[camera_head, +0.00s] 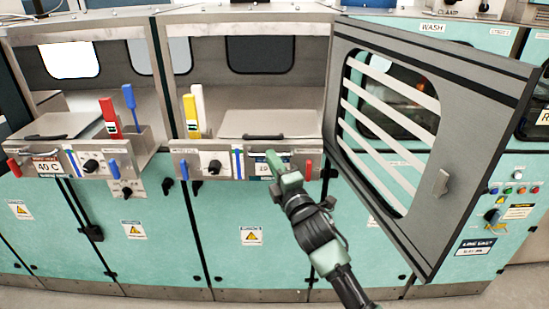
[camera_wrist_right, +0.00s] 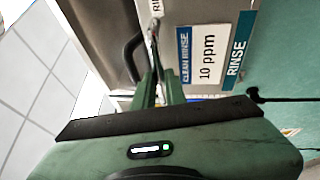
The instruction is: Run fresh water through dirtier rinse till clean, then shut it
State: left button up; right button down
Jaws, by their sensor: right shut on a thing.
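My right gripper (camera_head: 271,156) reaches up to the front panel of the middle rinse tank (camera_head: 226,165). In the wrist view the gripper (camera_wrist_right: 158,85) is shut on a small part near a silver stem; the fingers hide most of it and I cannot tell its shape. Beside it is the rinse card (camera_wrist_right: 207,67) reading 10 ppm, between blue strips marked CLEAN RINSE and RINSE. A red lever (camera_head: 308,170) is at the panel's right end. The left tank panel has a 40 C card (camera_head: 47,168), a red lever (camera_head: 14,168) and a blue lever (camera_head: 113,168). My left gripper is not in view.
An open grey windowed door (camera_head: 455,130) juts out on the right, close to my right arm. Metal lids with black handles (camera_head: 265,137) cover the tanks. Red, blue (camera_head: 130,105) and yellow (camera_head: 190,115) upright handles stand behind. The floor in front is clear.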

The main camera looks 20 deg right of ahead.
jog(key=shift+f, duration=0.15)
jog(key=c, duration=1.5)
grip_release()
jog(key=shift+o, duration=0.2)
jog(key=shift+w, duration=0.15)
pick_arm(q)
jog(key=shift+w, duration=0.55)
pick_arm(e)
jog(key=shift+w, duration=0.1)
pick_arm(q)
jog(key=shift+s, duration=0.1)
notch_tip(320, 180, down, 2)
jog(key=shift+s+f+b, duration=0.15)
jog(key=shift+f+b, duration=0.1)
jog(key=shift+b, duration=1)
pick_arm(e)
jog(key=v, duration=0.8)
